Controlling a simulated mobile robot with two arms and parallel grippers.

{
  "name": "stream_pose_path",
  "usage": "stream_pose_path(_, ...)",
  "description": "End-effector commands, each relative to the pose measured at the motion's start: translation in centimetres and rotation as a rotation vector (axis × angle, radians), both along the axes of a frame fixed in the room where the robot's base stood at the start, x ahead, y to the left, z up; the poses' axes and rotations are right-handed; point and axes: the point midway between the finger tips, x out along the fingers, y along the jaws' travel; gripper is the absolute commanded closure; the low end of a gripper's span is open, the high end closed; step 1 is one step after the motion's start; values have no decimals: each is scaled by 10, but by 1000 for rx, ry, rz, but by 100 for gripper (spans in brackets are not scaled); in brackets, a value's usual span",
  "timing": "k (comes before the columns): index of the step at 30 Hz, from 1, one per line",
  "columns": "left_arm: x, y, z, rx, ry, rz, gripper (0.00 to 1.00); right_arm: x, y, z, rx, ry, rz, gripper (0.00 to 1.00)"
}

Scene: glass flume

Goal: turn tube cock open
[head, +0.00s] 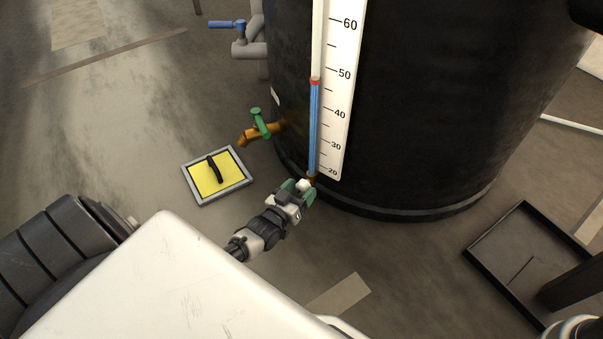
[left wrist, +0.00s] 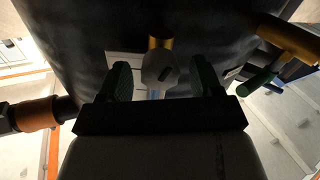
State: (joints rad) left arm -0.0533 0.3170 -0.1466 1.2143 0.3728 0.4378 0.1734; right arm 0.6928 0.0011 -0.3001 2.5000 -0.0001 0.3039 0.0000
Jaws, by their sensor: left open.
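The tube cock (head: 311,178) sits at the foot of the sight tube (head: 314,130), low on the black tank. In the left wrist view it has a brass body (left wrist: 160,43) and a pale grey handle (left wrist: 158,70). My left gripper (head: 299,189) is open at the cock. In the left wrist view its two green fingers (left wrist: 161,80) stand on either side of the handle, with a visible gap on each side. Blue fills the sight tube up to a red mark just below 50 on the scale (head: 340,100). My right gripper is not in view.
A brass tap with a green handle (head: 260,122) juts from the tank (head: 430,110) left of the cock. A yellow floor hatch (head: 201,181) lies below it. A blue-handled valve (head: 240,27) is further back. A dark tray (head: 497,232) lies at right.

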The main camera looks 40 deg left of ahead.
Motion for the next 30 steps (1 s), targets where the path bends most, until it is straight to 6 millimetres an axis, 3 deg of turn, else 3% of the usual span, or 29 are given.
stream_pose_path(12,10,0,0,0,1,0,35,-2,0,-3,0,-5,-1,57)
stream_pose_path(21,9,0,0,0,1,0,81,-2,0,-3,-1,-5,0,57)
stream_pose_path(30,9,0,1,-32,1,0,83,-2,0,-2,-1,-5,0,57)
